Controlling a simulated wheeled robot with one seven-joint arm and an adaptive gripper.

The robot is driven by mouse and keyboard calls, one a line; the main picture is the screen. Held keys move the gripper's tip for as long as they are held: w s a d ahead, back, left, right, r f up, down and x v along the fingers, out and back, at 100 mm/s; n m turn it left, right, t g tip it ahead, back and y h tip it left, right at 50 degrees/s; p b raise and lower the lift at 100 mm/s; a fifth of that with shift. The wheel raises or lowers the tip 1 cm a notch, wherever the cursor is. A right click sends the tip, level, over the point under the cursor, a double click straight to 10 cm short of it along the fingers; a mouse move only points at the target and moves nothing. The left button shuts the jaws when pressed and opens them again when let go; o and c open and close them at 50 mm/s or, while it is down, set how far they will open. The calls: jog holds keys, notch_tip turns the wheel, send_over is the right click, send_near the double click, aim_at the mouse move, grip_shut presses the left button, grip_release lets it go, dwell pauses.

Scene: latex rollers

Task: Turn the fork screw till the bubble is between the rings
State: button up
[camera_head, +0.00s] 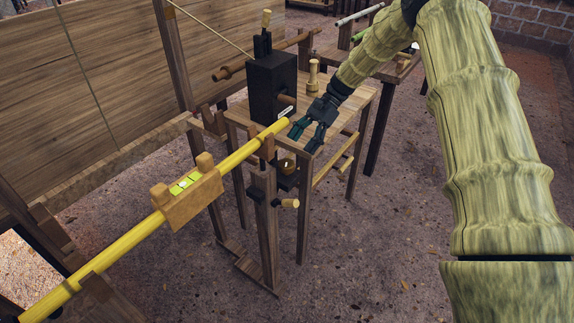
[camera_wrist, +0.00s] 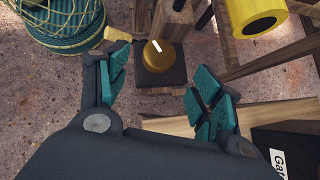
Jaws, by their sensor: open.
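The brass screw knob (camera_head: 287,165) is beside the post below the roller, and shows in the wrist view (camera_wrist: 157,62) on a dark plate. My gripper (camera_head: 304,136) is open and empty above the knob; in the wrist view its fingers (camera_wrist: 160,88) stand apart, short of the knob, not touching it.
A wooden table (camera_head: 330,100) carries a black box (camera_head: 270,85) behind my gripper. A wood-tipped handle (camera_head: 289,203) juts from the post. The floor at front right is clear.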

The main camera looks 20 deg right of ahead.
aim_at(288, 162)
jog(key=p+x, duration=0.1)
jog(key=x, duration=0.8)
jog(key=shift+s+a+f, duration=0.1)
jog(key=shift+a+f, duration=0.05)
jog(key=shift+a, duration=0.05)
jog(key=c, duration=1)
